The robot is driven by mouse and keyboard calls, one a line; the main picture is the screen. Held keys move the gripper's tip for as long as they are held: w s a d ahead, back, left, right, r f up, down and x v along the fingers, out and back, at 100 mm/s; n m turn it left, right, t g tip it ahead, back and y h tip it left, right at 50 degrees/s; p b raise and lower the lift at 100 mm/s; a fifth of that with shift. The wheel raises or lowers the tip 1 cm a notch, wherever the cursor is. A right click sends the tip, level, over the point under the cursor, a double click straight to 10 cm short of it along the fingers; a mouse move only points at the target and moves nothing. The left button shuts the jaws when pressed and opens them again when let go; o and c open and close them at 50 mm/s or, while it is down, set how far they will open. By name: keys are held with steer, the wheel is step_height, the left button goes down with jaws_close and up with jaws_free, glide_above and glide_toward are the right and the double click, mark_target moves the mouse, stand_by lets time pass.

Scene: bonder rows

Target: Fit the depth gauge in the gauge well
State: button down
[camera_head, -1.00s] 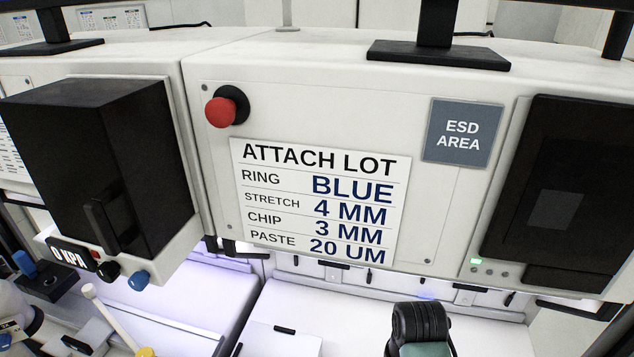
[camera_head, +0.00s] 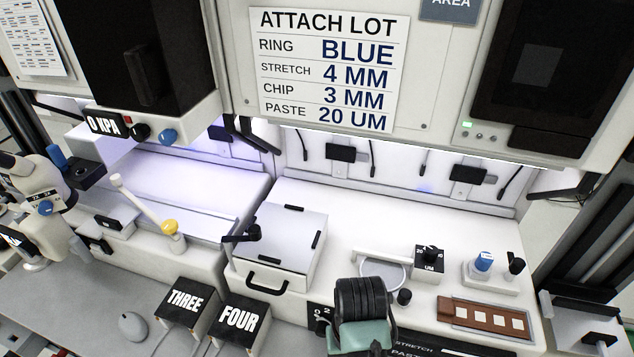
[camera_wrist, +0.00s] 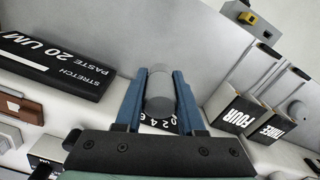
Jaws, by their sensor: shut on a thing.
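My gripper (camera_wrist: 160,82) has its two blue fingers shut on a grey round knob (camera_wrist: 158,95) in the wrist view. A black dial scale with white numbers (camera_wrist: 165,125) shows around the knob's base, partly hidden by my gripper. In the head view my gripper and wrist cover the knob, and only a corner of the scale (camera_head: 320,316) shows. A blue-topped piece (camera_head: 483,262) and a black-topped piece (camera_head: 516,268) stand in a white block at the right. I cannot tell which thing is the depth gauge or the gauge well.
A notice (camera_head: 328,70) reads ring blue, stretch 4 mm, chip 3 mm, paste 20 um. A black stretch and paste readout (camera_wrist: 55,65) lies beside my gripper. Boxes marked THREE (camera_head: 186,302) and FOUR (camera_head: 239,318) stand left. A brown chip tray (camera_head: 485,318) lies right.

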steer(key=s+a+f+b, duration=0.4)
steer(key=a+f, duration=0.1)
steer(key=shift+a+f+m, duration=0.4)
steer(key=shift+d, duration=0.2)
stand_by(0.4)
